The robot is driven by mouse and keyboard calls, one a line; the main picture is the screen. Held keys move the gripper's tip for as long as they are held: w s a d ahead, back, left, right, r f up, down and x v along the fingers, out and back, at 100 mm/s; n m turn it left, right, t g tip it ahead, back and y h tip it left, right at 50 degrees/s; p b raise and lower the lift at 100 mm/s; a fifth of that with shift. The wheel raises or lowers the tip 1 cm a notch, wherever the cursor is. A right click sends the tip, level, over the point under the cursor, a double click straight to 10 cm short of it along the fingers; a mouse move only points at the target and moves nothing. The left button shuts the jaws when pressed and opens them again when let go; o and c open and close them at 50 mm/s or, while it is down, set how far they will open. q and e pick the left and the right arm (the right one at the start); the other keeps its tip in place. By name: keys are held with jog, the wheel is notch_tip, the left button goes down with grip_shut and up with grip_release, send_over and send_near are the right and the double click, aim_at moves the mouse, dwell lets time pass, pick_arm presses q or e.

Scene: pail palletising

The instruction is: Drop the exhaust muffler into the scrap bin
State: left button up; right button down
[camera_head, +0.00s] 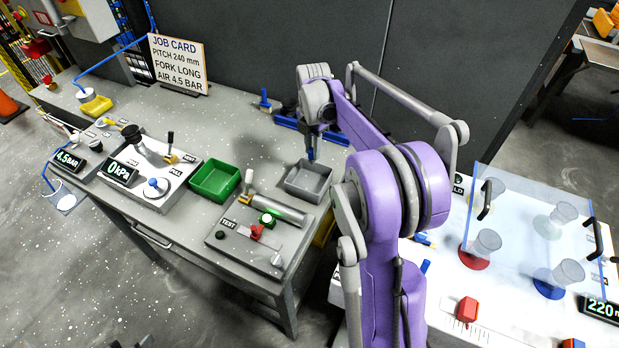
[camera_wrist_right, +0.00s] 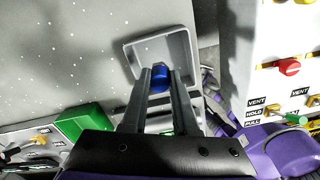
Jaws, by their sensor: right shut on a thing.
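My right gripper (camera_head: 311,148) hangs above the grey bin on the bench. It is shut on a small blue part, which I take for the exhaust muffler (camera_wrist_right: 160,78). In the right wrist view the muffler sits between the fingertips, with the bin's opening behind it. The open grey bin, which I take for the scrap bin (camera_head: 322,194), stands at the bench's right end; its rim also shows in the right wrist view (camera_wrist_right: 188,48). Its inside looks empty where it shows. Small dark shapes at the head view's bottom edge may be my left gripper; its jaws cannot be made out.
A green bin (camera_head: 215,180) stands left of the grey one. A TEST plate (camera_head: 255,245) with a cylinder and valves lies in front. A blue rail (camera_head: 288,122) is behind. At right is a white table (camera_head: 450,290) with cups under a clear panel.

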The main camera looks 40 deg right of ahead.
aim_at(313, 163)
jog(key=shift+s+a+f, duration=0.1)
jog(key=shift+s+f, duration=0.1)
jog(key=shift+f, duration=0.6)
jog(key=shift+f+b, duration=1.1)
jog(key=shift+f, duration=0.95)
pick_arm(q)
jog(key=f, duration=0.1)
jog(key=s+f, duration=0.2)
jog(key=shift+f, duration=0.25)
jog(key=shift+w, duration=0.1)
pick_arm(e)
jog(key=shift+w, duration=0.1)
jog(key=c, duration=0.6)
grip_release()
notch_tip(313, 163, up, 11)
jog(key=shift+f, duration=0.1)
pick_arm(q)
jog(key=shift+w+r, duration=0.15)
jog(key=shift+r, duration=0.2)
